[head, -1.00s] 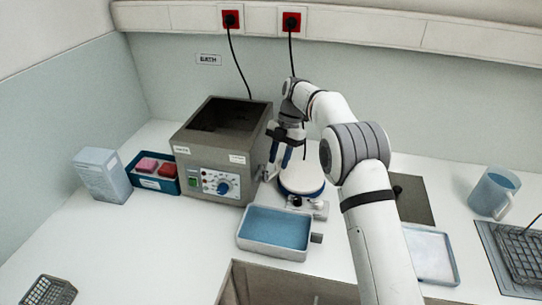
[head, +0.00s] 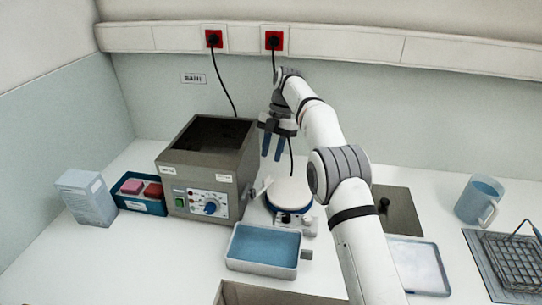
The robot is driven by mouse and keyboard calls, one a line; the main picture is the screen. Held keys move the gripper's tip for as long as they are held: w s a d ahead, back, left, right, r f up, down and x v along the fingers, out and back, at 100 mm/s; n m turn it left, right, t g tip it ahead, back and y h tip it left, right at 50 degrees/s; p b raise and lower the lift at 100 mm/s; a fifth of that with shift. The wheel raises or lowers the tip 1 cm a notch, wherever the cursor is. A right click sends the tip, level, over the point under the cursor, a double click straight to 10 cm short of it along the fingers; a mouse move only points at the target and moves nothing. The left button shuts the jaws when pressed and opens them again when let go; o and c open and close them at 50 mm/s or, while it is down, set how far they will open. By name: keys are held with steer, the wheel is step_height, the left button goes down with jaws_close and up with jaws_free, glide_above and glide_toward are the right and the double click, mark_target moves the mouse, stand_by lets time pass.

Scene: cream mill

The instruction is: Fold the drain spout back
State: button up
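The grey water bath (head: 208,160) stands against the back wall with its top open and a control panel on its front. A small pale drain spout (head: 261,188) sticks out low on its right side, slanting up to the right. It is small in the view, so its exact fold is hard to tell. My gripper (head: 273,158) hangs above and a little right of the spout, its two blue fingers pointing down with a gap between them. It looks open and empty, apart from the spout.
A white round hotplate (head: 290,192) stands right of the spout, close to it. A blue-lined tray (head: 264,246) lies in front. A blue box with pink and red blocks (head: 138,205) and a carton (head: 86,196) stand left. A jug (head: 479,199) is far right.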

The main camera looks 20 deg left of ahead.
mark_target(268, 183)
steer(key=shift+c, duration=0.3)
